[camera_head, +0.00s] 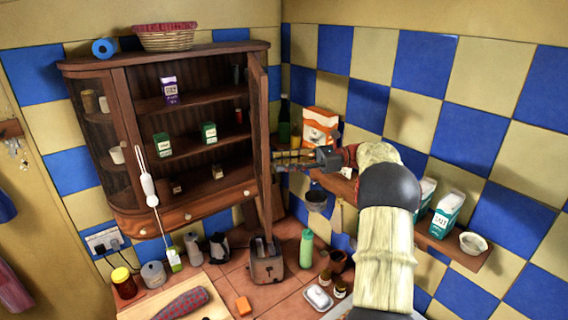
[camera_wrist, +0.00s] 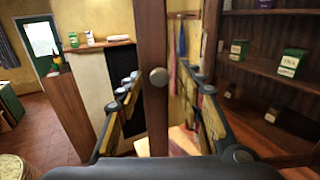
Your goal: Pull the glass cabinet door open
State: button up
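The wooden cabinet (camera_head: 185,203) hangs on the tiled wall at left, its shelves exposed. Its glass door (camera_head: 262,130) is swung well out at the right side and shows nearly edge-on. My gripper (camera_head: 280,158) is at the right of the door, close to it. In the wrist view, my gripper (camera_wrist: 163,88) is open, with one finger on each side of the door's wooden frame (camera_wrist: 153,35). The round door knob (camera_wrist: 158,77) lies between the fingers, with gaps visible on both sides. I cannot tell whether either finger touches the door.
A wicker basket (camera_head: 165,38) and blue roll (camera_head: 103,48) sit on the cabinet top. Small boxes stand on its shelves. Below are a toaster (camera_head: 266,264), green bottle (camera_head: 306,248) and kettle (camera_head: 218,247). An orange-white box (camera_head: 319,126) stands behind my gripper.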

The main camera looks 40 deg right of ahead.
notch_tip(320, 180, up, 10)
dwell(0.6)
jog(key=shift+c, duration=0.3)
